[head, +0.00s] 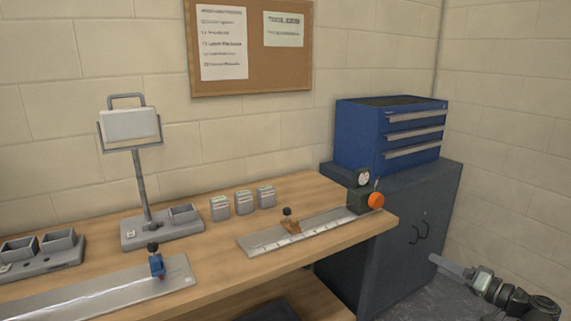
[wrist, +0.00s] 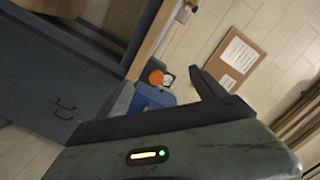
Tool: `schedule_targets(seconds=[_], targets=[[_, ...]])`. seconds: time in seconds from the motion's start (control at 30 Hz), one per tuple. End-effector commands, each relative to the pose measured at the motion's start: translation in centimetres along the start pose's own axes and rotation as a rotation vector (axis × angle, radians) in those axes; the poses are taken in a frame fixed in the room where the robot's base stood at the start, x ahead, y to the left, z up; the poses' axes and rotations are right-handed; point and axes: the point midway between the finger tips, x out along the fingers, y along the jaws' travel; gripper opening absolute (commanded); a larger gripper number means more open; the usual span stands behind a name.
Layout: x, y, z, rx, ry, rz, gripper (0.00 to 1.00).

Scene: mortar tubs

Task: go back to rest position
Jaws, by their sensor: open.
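My gripper (head: 452,267) is at the lower right of the head view, in front of the dark cabinet and to the right of the workbench, clear of both. In the wrist view my gripper (wrist: 168,92) shows its two fingers apart with nothing between them. Behind the gap between the fingers, at a distance, are a blue toolbox and an orange knob. The gripper touches nothing that I can see.
The wooden workbench (head: 315,249) carries a lamp-like stand (head: 140,185), several small grey boxes (head: 244,202), a metal rail with an orange knob (head: 376,201) at its end, and a long plate (head: 100,296). A blue drawer chest (head: 390,133) stands on the dark cabinet (head: 385,245).

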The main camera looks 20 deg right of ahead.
Motion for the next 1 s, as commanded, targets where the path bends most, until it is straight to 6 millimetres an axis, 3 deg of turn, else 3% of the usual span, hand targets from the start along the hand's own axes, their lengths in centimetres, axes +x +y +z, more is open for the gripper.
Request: schedule_targets(seconds=[0.17, 0.37, 0.47, 0.57, 0.6, 0.7, 0.8, 1.0], targets=[[3.9, -0.5, 3.1, 0.027, -0.116, 0.014, 0.8], [9.6, -1.6, 8.8, 0.061, -0.31, 0.052, 0.8], [13.0, -2.5, 13.0, 0.074, -0.447, 0.089, 0.8], [16.9, -4.1, 19.1, 0.073, -0.635, 0.155, 0.8], [18.4, -4.9, 21.9, 0.065, -0.721, 0.193, 0.8], [21.0, -6.8, 28.7, 0.016, -0.92, 0.31, 0.8], [22.2, -8.4, 34.0, -0.058, -1.069, 0.432, 0.8], [23.0, -11.0, 40.1, -0.225, -1.221, 0.633, 0.8]])
